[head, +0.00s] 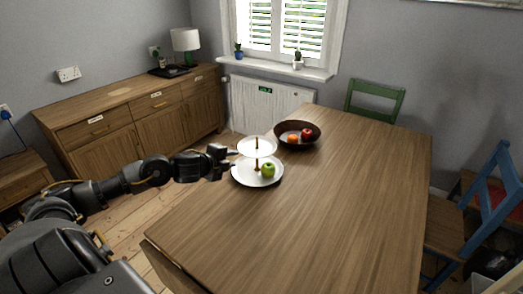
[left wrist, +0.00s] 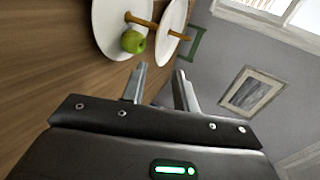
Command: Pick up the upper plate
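A two-tier white stand is on the wooden table. Its upper plate (head: 257,146) is small and round, held above the larger lower plate (head: 246,178) by a brown post (head: 257,164). A green apple (head: 268,170) lies on the lower plate. My left gripper (head: 230,160) is just left of the stand, near the upper plate's edge. The left wrist view shows its two fingers (left wrist: 160,85) apart with nothing between them. There the upper plate (left wrist: 174,22), lower plate (left wrist: 112,14) and apple (left wrist: 133,41) appear sideways, beyond the fingertips. My right gripper is not seen.
A dark bowl (head: 297,135) with red and orange fruit stands behind the stand. The table (head: 320,220) is clear in front and to the right. A green chair (head: 375,101) and a blue chair (head: 487,215) stand by it. A sideboard (head: 140,118) is at the left wall.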

